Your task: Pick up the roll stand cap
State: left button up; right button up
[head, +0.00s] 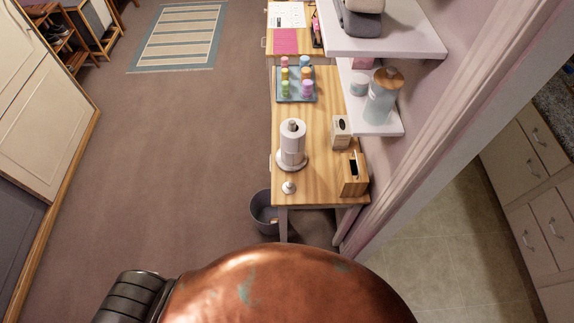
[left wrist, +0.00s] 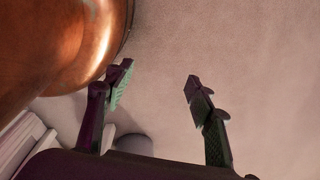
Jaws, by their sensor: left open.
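A small white cap with a rounded knob (head: 289,187), which looks like the roll stand cap, sits on the wooden table near its front left corner. Just behind it stands the roll stand with a white paper roll (head: 292,148); the top of its post shows above the roll. My left gripper (left wrist: 158,72) shows in the left wrist view, its two fingers apart with only carpet between them. It holds nothing. The cap is not seen in that view, and neither gripper shows in the head view.
A grey bin (head: 262,213) stands beside the table. White shelves (head: 391,126) overhang its right side. Open carpet (head: 190,150) lies left.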

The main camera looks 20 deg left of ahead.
aim_at(289, 188)
jog(key=k, duration=0.55)
jog(key=u, duration=1.85)
jog(key=i, duration=2.5)
jog(key=z, duration=3.3)
jog(key=i, duration=0.5)
jog(key=z, duration=0.2)
jog(key=k, duration=0.25)
jog(key=z, duration=0.3)
